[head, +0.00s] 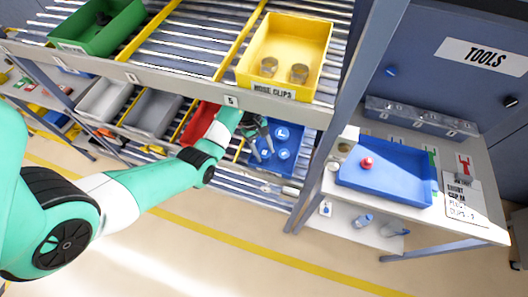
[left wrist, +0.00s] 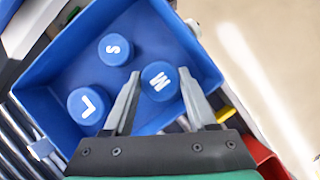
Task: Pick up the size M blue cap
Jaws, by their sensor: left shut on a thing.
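The size M blue cap (left wrist: 158,84) is round with a white M. It sits in a blue bin (left wrist: 48,62), between the two fingers of my left gripper (left wrist: 159,74), which is shut on it. In the head view the left gripper (head: 264,152) reaches down into the blue bin (head: 262,167) on the lower rack level. An S cap (left wrist: 115,49) lies up and left of the M cap, and a larger L cap (left wrist: 88,105) lies left of the left finger. My right gripper is not in view.
A red bin (head: 201,122) stands left of the blue bin. Above, the upper shelf holds a yellow hose-clip bin (head: 287,42) and a green bin (head: 98,28). A grey rack post (head: 330,125) stands to the right, before a table with a blue tray (head: 408,190).

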